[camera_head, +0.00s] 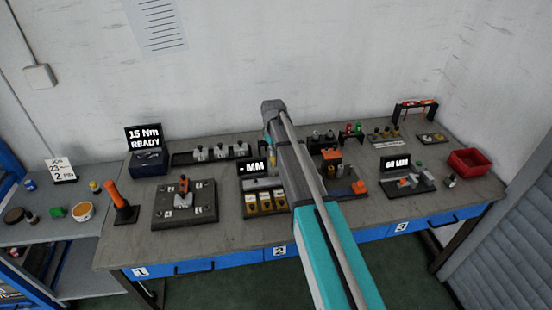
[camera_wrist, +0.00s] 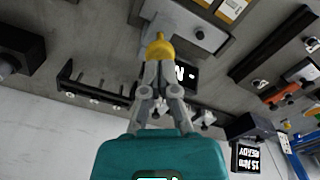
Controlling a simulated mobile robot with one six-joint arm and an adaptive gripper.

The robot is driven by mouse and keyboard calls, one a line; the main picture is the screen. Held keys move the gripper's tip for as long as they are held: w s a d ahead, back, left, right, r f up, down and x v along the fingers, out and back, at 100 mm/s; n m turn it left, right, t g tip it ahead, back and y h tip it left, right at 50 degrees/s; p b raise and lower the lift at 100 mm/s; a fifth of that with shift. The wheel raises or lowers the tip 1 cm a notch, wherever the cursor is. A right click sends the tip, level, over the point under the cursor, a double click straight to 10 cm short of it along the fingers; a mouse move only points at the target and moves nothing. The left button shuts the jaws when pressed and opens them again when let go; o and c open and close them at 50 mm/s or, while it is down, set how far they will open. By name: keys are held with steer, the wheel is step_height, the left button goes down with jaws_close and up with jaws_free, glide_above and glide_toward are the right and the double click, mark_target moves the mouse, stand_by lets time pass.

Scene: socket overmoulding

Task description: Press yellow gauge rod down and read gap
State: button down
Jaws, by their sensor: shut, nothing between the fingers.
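The yellow gauge rod (camera_wrist: 159,47) has a rounded yellow head and sits at the gauge station. In the wrist view my gripper (camera_wrist: 159,66) is shut, with its fingertips right at the yellow head; I cannot tell whether they touch it. In the head view the yellow rod (camera_head: 290,186) shows small beside my arm, which hides most of the gripper. The gauge display (camera_head: 253,168) reads "- MM", with no number.
To the left are a torque display (camera_head: 146,138) reading "15 Nm READY", a fixture plate (camera_head: 184,206) and an orange-handled tool (camera_head: 113,196). To the right are a "60 MM" display (camera_head: 396,162) and a red bin (camera_head: 469,162). A rack (camera_head: 211,153) stands behind.

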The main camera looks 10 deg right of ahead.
mark_target(273, 159)
steer(key=shift+f+b, duration=1.95)
steer(key=shift+f, duration=0.05)
stand_by(0.8)
steer(key=shift+r, duration=0.2)
stand_by(0.4)
steer(key=shift+r+p, duration=3.85)
steer(key=shift+p, duration=0.25)
steer(key=shift+s, duration=0.1)
steer(key=shift+s+f, duration=0.1)
steer(key=shift+s, duration=0.25)
steer(key=s+f+m+b, duration=0.1)
steer(key=s+m, duration=0.2)
steer(key=s, duration=1.1)
steer(key=s+d+f+m+b, duration=0.1)
steer(key=s+m, duration=0.2)
steer(key=s, duration=1.1)
steer(key=shift+f+b, duration=0.2)
steer(key=shift+b, duration=0.15)
steer(key=shift+s, duration=0.1)
